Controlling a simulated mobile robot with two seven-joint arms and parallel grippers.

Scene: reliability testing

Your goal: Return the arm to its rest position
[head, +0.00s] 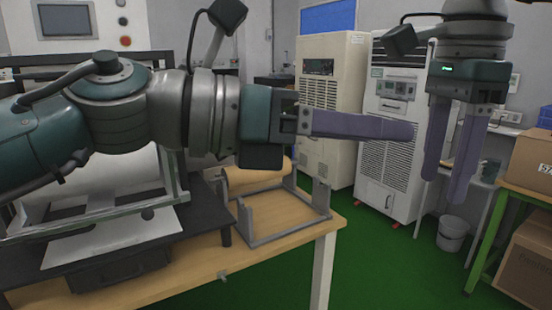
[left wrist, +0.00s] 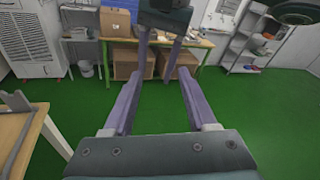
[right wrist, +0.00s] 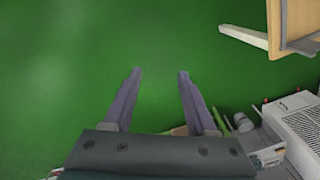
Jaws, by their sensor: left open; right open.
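My left arm comes in from the left in the head view and lies almost level across the picture. Its gripper (head: 408,130) points right, above and past the table's right end. In the left wrist view the left gripper (left wrist: 157,92) has its two purple fingers apart with nothing between them. My right gripper (head: 447,190) hangs down at the upper right of the head view, fingers apart and empty. In the right wrist view the right gripper (right wrist: 160,75) is open over bare green floor.
A wooden table (head: 290,228) with a roll (head: 255,177) in a grey frame stands below my left arm. Two tall cabinets (head: 390,160) stand behind. A bucket (head: 453,232) is on the floor. Green floor (left wrist: 150,115) lies open between.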

